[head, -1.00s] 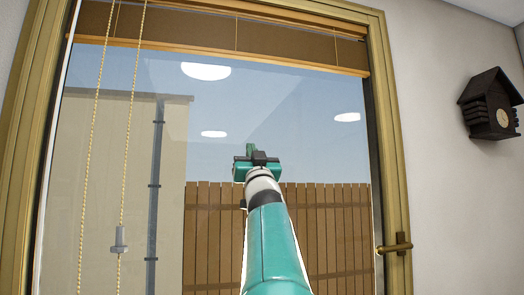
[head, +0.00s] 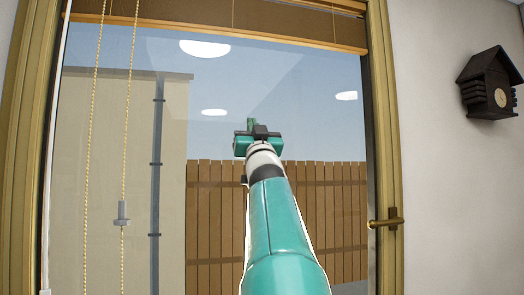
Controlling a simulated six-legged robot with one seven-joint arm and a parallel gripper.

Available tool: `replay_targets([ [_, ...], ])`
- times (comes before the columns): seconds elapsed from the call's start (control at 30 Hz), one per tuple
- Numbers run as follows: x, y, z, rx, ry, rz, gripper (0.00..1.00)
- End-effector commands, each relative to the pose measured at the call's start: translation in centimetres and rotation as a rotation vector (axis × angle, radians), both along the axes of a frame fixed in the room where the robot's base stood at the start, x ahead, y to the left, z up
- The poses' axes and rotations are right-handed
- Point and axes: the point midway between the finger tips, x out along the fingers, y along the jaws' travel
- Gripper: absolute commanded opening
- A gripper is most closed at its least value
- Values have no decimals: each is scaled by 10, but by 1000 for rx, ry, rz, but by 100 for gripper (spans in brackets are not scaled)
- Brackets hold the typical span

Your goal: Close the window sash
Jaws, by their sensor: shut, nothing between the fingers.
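The window sash is a tall glass pane (head: 300,110) with ceiling lights reflected in it, set within an olive-gold frame (head: 387,125). A brass handle (head: 386,222) sits at the right side of the frame, its lever pointing left. I cannot tell from this view how far the sash stands open. My gripper (head: 250,124) is shut and empty. It appears in front of the middle of the glass, well left of and above the handle. Its distance from the glass is unclear, and no contact shows. My teal arm hides part of the lower pane.
A brown blind (head: 215,20) is gathered at the top. Two beaded cords (head: 128,100) hang at the left, one with a grey weight (head: 121,213). A dark cuckoo clock (head: 490,84) hangs on the right wall. Outside stand a wooden fence (head: 210,225) and a pale building (head: 110,180).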

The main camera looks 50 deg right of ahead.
Motion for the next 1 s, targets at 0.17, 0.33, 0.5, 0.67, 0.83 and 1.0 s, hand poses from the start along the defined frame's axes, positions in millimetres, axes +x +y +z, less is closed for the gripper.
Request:
replay_targets([
  [0.17,-7,7,-7,2,-2,4,0],
  [0.33,-14,13,-24,3,0,4,0],
  [0.5,-30,24,-43,2,-1,4,0],
  [0.67,-44,33,-60,1,-1,1,0],
  [0.83,-53,39,-69,-1,-2,1,0],
  [1.0,-54,40,-71,-1,0,1,0],
])
